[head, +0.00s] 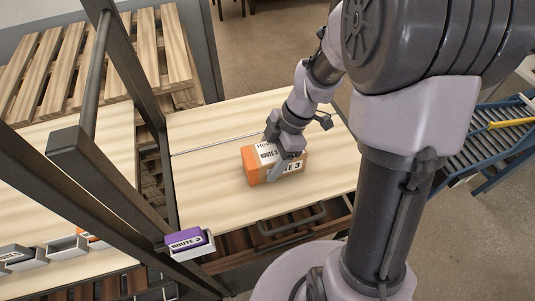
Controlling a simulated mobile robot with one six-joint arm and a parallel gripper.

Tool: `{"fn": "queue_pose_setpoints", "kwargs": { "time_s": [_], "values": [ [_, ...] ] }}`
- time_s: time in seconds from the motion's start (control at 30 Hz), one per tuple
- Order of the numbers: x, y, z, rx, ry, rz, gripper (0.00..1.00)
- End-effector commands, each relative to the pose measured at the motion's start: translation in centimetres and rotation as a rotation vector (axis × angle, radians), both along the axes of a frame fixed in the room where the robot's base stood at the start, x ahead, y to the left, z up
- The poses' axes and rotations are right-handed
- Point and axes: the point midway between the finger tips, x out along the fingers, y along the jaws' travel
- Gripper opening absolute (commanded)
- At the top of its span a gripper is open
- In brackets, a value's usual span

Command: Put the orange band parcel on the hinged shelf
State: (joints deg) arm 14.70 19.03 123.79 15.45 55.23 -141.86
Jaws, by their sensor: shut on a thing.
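The orange band parcel (256,173) is an orange box with white labels reading "ROUTE 3". My gripper (287,162) is shut on it from above. The parcel is over the pale wooden hinged shelf (210,190), near the middle of its front part. I cannot tell whether the parcel's underside touches the shelf. My gripper hides part of the parcel's top and front.
A purple "ROUTE 3" label (186,239) sits in a grey holder at the shelf's front left. Dark metal posts (110,190) stand on the left. A wooden pallet (95,60) is behind. A blue roller conveyor (490,140) is on the right. A handle (290,222) is at the shelf's front edge.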

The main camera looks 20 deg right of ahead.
Motion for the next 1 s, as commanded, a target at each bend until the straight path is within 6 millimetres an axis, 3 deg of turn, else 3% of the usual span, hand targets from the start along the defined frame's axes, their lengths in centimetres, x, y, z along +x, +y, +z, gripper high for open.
{"fn": "queue_pose_setpoints", "kwargs": {
  "time_s": [0.27,0.3,0.4,0.67,0.77,1.0],
  "values": [
    [0.0,0.0,-0.2,-0.001,-0.002,0.000,0.06],
    [0.0,0.0,-0.1,-0.001,-0.001,0.001,0.71],
    [0.0,0.0,-0.1,-0.001,-0.001,0.001,0.87],
    [0.0,0.0,0.0,-0.001,-0.001,0.001,0.87],
    [0.1,-0.2,0.8,-0.001,-0.003,0.000,0.87],
    [0.1,-2.7,7.0,-0.002,-0.006,-0.001,0.87]
  ]
}}
